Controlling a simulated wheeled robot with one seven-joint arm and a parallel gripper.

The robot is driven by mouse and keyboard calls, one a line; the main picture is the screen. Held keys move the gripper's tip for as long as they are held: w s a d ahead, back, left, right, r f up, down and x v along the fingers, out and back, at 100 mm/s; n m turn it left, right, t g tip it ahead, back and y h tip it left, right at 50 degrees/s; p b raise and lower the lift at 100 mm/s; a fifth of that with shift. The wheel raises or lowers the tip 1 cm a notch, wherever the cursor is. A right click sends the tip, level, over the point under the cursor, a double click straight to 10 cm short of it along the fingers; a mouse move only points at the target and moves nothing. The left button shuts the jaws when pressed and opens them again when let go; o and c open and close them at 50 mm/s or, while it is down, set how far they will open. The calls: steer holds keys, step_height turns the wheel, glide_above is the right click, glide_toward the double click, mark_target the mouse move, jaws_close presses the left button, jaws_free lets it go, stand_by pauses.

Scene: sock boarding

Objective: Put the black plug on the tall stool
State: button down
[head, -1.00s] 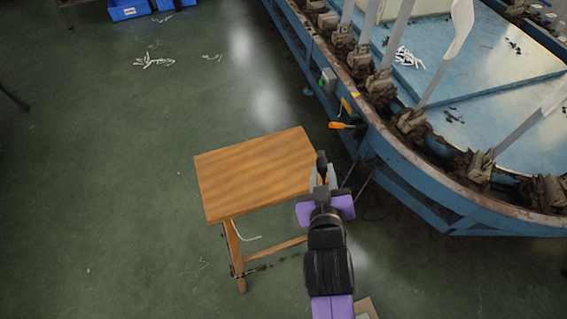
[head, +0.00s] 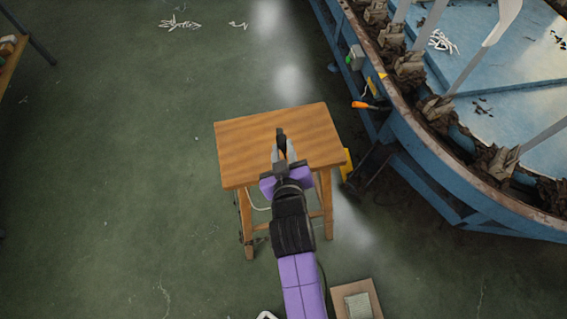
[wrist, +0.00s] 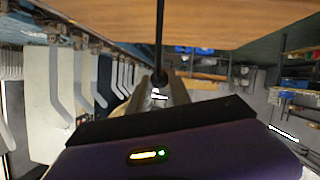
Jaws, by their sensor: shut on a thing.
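The black plug (head: 281,134) is held between the fingertips of my gripper (head: 284,153). In the head view it overlaps the middle-right of the tall stool's wooden top (head: 240,145). In the wrist view the plug (wrist: 160,45) is a dark thin shape rising from between the gripper's fingers (wrist: 160,88), in front of the stool's wood (wrist: 235,20). My gripper is shut on the plug and hides its lower part. I cannot tell whether the plug touches the wood. The visible stool top holds nothing else.
A large blue machine (head: 425,160) with pale upright boards stands to the right, with an orange-handled part (head: 363,105) on its side. A small box (head: 358,302) is at the bottom right. A bench edge (head: 12,60) shows at far left. The green floor left of the stool is clear.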

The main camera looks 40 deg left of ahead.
step_height(320, 180, down, 8)
steer(key=shift+f+b, duration=0.15)
steer(key=shift+b, duration=0.55)
steer(key=shift+f, duration=0.1)
steer(key=shift+s+d+f+b, duration=0.15)
steer(key=shift+d+f+b, duration=0.05)
steer(key=shift+f+b, duration=0.55)
steer(key=c, duration=1.5)
jaws_free()
steer(key=shift+f, duration=0.1)
steer(key=shift+r+p, duration=0.8)
steer(key=shift+p, duration=0.25)
steer(key=v, duration=1.1)
steer(key=shift+s+d+r, duration=0.15)
steer(key=shift+s+r, duration=0.05)
steer(key=shift+r, duration=0.15)
